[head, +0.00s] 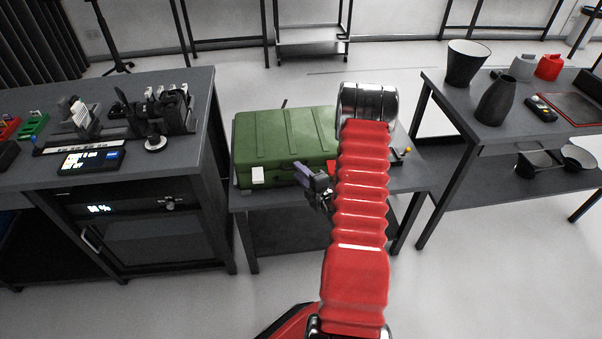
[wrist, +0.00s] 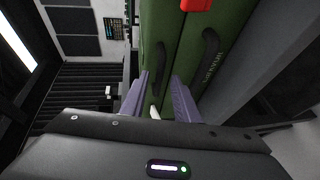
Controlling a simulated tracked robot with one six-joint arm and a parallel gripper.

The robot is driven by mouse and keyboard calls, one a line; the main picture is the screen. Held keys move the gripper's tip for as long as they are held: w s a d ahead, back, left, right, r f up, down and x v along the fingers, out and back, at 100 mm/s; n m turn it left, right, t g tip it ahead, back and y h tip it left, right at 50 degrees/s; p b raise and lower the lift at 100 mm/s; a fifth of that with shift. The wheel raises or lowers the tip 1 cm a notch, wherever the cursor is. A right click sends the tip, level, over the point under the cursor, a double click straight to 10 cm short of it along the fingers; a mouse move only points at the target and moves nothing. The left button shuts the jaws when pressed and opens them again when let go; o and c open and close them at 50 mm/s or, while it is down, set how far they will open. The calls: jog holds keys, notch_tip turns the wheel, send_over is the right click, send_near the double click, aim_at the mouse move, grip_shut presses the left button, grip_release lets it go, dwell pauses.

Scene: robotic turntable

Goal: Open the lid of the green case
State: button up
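The green case (head: 283,138) stands on a low grey table in the head view, and its lid looks shut. A white latch (head: 257,176) shows on the left of its front. A red part (head: 331,166) shows at the right, partly behind my arm. My gripper (head: 306,174), with purple fingers, is close to the case's front between these parts. In the wrist view, my gripper (wrist: 160,98) is open, its fingers apart. The case front (wrist: 184,45) is turned sideways there, with a dark handle (wrist: 211,56). A white piece (wrist: 154,112) shows between the fingers; contact cannot be told.
The low table (head: 411,178) has little bare surface around the case. A workbench (head: 190,100) with tools stands close at the left. Another table (head: 460,98) with a dark vase (head: 496,102) and a bucket (head: 466,64) stands at the right. My arm hides the case's right end.

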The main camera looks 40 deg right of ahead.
grip_shut()
jog(key=shift+d+f, duration=0.1)
dwell(0.5)
